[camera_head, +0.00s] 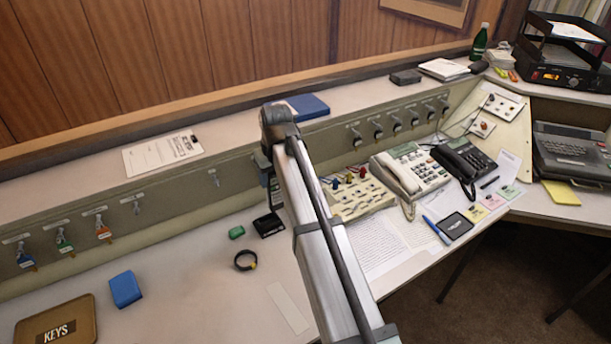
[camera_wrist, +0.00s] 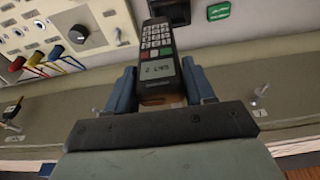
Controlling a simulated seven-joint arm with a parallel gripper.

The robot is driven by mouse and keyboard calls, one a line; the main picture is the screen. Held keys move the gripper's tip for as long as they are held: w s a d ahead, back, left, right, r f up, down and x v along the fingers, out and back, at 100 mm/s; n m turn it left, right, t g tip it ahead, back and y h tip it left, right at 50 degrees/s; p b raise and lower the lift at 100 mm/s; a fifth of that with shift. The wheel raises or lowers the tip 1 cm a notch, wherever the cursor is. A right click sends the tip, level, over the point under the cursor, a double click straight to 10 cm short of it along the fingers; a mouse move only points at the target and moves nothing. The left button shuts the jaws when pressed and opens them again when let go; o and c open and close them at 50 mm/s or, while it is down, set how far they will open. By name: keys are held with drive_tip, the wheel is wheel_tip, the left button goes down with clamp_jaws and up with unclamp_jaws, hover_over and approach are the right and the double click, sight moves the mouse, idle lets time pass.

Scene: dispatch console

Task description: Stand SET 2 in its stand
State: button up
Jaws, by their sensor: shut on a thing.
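A dark handset with a pale keypad and small screen (camera_wrist: 157,48) is between the two blue-grey fingers of my gripper (camera_wrist: 160,72) in the wrist view. My gripper is shut on it. The far end of the handset points toward a black stand (camera_wrist: 174,10), partly hidden behind it. In the head view the black stand (camera_head: 269,226) is on the desk, left of my arm. The handset (camera_head: 273,190) shows just above it, partly hidden by my arm. I cannot tell whether the handset touches the stand. Its set number is not clearly readable.
The switch panel (camera_head: 357,199), telephones (camera_head: 410,170) and papers (camera_head: 385,245) are to the right. The console wall with hooks (camera_head: 150,208) rises behind. The desk's left middle is mostly clear.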

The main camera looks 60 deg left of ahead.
drive_tip(key=shift+s+a+f, duration=0.2)
drive_tip(key=shift+s+f, duration=0.25)
drive_tip(key=shift+f, duration=0.25)
drive_tip(key=shift+s+a+f, duration=0.15)
drive_tip(key=shift+s+f, duration=0.25)
drive_tip(key=shift+f, duration=0.25)
drive_tip(key=shift+s+a+f, duration=0.2)
drive_tip(key=shift+s+f, duration=0.25)
drive_tip(key=shift+f, duration=0.25)
drive_tip(key=shift+d+x, duration=0.25)
drive_tip(key=shift+x, duration=0.95)
idle(2.4)
drive_tip(key=o, duration=1.2)
drive_tip(key=shift+f, duration=0.15)
drive_tip(key=shift+o, duration=0.7)
drive_tip(key=shift+o, duration=1.1)
drive_tip(key=a+v, duration=0.1)
drive_tip(key=v, duration=0.6)
drive_tip(key=shift+a, duration=0.25)
